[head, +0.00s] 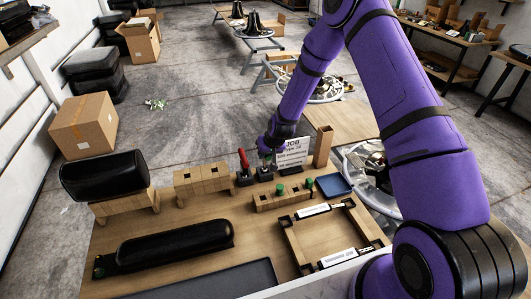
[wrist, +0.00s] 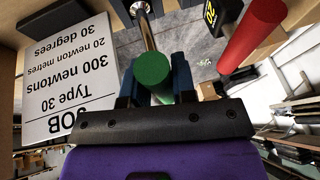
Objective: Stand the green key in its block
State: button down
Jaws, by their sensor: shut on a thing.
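The green key shows in the wrist view as a round green handle end (wrist: 151,68) with a bright metal shaft running away from me. My gripper (wrist: 153,80) has its two dark blue fingers on either side of the green handle and is shut on it. In the head view my gripper (head: 266,159) is low at the back of the bench, just above a small black block (head: 264,175). I cannot tell whether the key's tip is inside that block. A red key (head: 243,158) stands upright in another black block (head: 245,178) just left; the red handle (wrist: 258,28) is also in the wrist view.
A white job card (head: 293,152) stands close to my gripper on the right. A wooden block with green pegs (head: 264,200), a blue tray (head: 334,185), a wooden frame (head: 287,238) and a black armrest pad (head: 175,246) are on the bench.

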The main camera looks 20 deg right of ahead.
jog(key=shift+f, duration=0.55)
jog(key=c, duration=0.8)
grip_release()
jog(key=shift+c, duration=0.2)
